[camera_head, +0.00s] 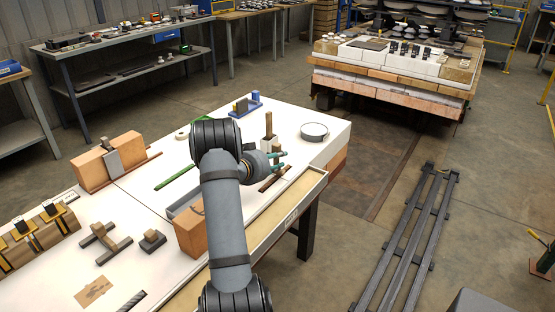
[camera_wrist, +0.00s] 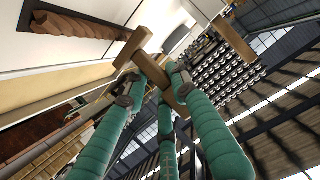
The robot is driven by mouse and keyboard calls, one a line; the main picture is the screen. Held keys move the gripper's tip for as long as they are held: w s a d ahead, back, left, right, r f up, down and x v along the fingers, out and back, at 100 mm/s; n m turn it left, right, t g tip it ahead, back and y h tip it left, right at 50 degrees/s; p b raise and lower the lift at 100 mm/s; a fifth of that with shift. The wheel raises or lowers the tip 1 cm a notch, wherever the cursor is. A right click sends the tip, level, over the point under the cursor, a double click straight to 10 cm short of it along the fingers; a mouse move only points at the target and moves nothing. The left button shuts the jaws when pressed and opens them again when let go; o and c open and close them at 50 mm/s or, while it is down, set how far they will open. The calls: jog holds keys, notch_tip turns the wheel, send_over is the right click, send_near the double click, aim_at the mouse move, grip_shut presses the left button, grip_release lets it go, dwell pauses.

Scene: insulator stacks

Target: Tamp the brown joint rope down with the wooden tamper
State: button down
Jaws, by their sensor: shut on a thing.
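My gripper (camera_head: 277,159) has green fingers and is over the white bench near its front right edge. In the wrist view the fingers (camera_wrist: 165,95) are closed around a light brown wooden piece, the wooden tamper (camera_wrist: 133,47), which sticks out past the fingertips. The brown joint rope (camera_wrist: 75,27) shows at the upper left of the wrist view, a twisted strand lying in a dark-edged slot. The tamper's end appears beside the rope's near end; I cannot tell whether they touch. In the head view a dark brown strip (camera_head: 274,180), likely the rope's slot, lies just below the gripper.
An upright wooden piece (camera_head: 268,124) in a dark holder stands behind the gripper. A round grey dish (camera_head: 314,131) is to the right. An orange-brown block (camera_head: 190,235) stands left of my arm. A shallow tray (camera_head: 283,205) runs along the front edge.

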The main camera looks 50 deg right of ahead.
aim_at(276, 148)
jog(key=shift+s+a+f+b, duration=0.1)
jog(key=shift+a+f+b, duration=0.05)
jog(key=shift+f+b, duration=1.3)
dwell(3.6)
jog(key=shift+r+p, duration=2.85)
jog(key=shift+r, duration=0.85)
